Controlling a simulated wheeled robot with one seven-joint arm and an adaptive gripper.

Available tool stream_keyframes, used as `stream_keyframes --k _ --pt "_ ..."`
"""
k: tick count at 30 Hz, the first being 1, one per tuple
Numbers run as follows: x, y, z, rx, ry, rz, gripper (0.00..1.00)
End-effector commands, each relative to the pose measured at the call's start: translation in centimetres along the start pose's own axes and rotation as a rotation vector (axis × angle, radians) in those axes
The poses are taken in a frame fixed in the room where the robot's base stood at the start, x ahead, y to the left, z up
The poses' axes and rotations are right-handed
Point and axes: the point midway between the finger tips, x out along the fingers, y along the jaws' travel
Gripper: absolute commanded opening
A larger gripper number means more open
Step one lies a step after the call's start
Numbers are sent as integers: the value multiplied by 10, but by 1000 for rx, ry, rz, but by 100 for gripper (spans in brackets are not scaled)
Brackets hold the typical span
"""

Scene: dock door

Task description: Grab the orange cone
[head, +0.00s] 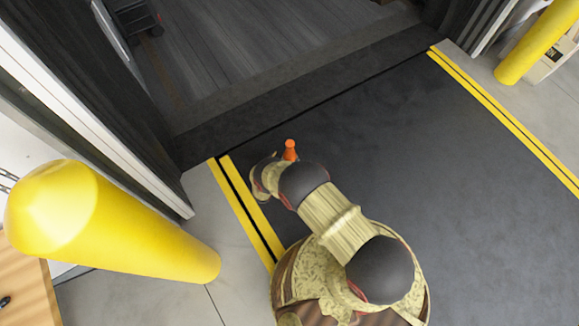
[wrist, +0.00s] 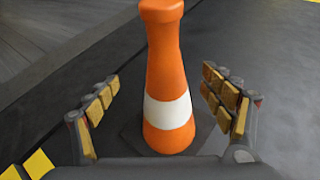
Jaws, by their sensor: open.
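The orange cone (wrist: 167,65) stands upright on the dark floor in the wrist view, with a white band low on its body and a dark square base. In the head view, the top of the orange cone (head: 290,149) shows just beyond my arm, which hides its lower part. My gripper (wrist: 160,92) is open, with one padded finger on each side of the cone. There appears to be a gap between each finger and the cone. In the head view, my arm hides the fingers.
A large yellow bollard (head: 140,225) stands at the left, and another yellow bollard (head: 537,45) at the upper right. Yellow stripes (head: 248,208) edge the dark dock plate. Beyond lies an open trailer floor (head: 250,50) with a dark cart (head: 135,17). The dark plate right of the cone is clear.

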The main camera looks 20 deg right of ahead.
Motion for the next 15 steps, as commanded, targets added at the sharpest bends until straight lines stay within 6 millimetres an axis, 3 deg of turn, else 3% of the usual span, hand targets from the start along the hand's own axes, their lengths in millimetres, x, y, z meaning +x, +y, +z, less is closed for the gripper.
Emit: stream_keyframes --k 3,6,15 --pt "-4 -5 -26 -48 -4 52 81" --pt "-3 -6 -35 -65 -7 71 81" --pt "23 -6 -37 -69 -7 75 81"
